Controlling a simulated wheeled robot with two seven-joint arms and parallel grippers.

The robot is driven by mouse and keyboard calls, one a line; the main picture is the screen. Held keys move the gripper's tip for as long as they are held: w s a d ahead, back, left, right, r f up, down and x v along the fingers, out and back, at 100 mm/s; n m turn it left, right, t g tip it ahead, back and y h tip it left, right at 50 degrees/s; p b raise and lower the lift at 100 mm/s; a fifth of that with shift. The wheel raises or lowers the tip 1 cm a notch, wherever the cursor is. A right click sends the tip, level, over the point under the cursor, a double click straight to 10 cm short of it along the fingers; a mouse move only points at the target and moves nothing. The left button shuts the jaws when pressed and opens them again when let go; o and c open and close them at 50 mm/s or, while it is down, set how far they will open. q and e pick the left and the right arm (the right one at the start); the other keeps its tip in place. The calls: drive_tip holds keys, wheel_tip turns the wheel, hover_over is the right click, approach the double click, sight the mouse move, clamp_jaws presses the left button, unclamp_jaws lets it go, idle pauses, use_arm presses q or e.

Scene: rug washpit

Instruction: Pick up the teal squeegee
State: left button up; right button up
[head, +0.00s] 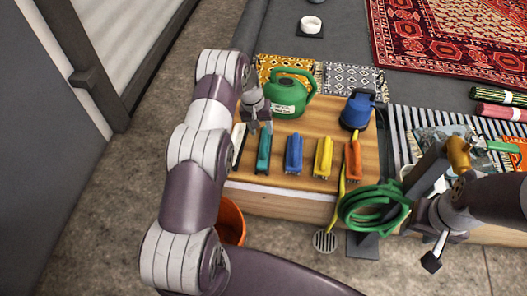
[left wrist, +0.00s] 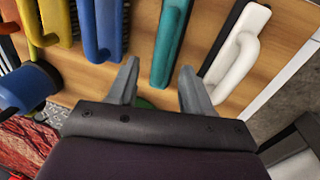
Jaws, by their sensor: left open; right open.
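The teal squeegee (head: 263,154) lies on the wooden bench top in a row of similar handled tools, between a white one (head: 238,146) and a blue one (head: 294,154). It also shows in the left wrist view (left wrist: 172,42), ahead of the fingers, its handle raised along its length. My left gripper (head: 262,126) is open and empty, just beyond the far end of the teal squeegee and apart from it. In the left wrist view its two fingers (left wrist: 160,82) straddle the squeegee's line. My right gripper (head: 420,244) is open and empty, near the green hose at right.
A yellow tool (head: 323,157) and an orange tool (head: 352,160) continue the row. A green watering can (head: 288,96) stands close beside my left gripper, and a blue sprayer (head: 357,110) stands farther right. A coiled green hose (head: 372,208) hangs at the front, and an orange bucket (head: 232,220) stands below.

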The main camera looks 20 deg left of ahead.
sight(264, 138)
use_arm(q)
drive_tip(key=shift+d+f, duration=0.15)
drive_tip(key=shift+f, duration=0.5)
drive_tip(key=f, duration=0.1)
drive_tip(key=f+b, duration=0.1)
drive_tip(key=f, duration=0.1)
drive_tip(key=f+b, duration=0.1)
drive_tip(key=shift+d+f, duration=0.2)
drive_tip(key=shift+d, duration=0.05)
drive_tip(key=shift+w+d+f, duration=0.1)
drive_tip(key=shift+f, duration=0.3)
drive_tip(key=shift+c, duration=0.3)
clamp_jaws()
drive_tip(key=shift+r, duration=0.1)
wheel_tip(264, 138, up, 10)
drive_tip(key=p, duration=0.3)
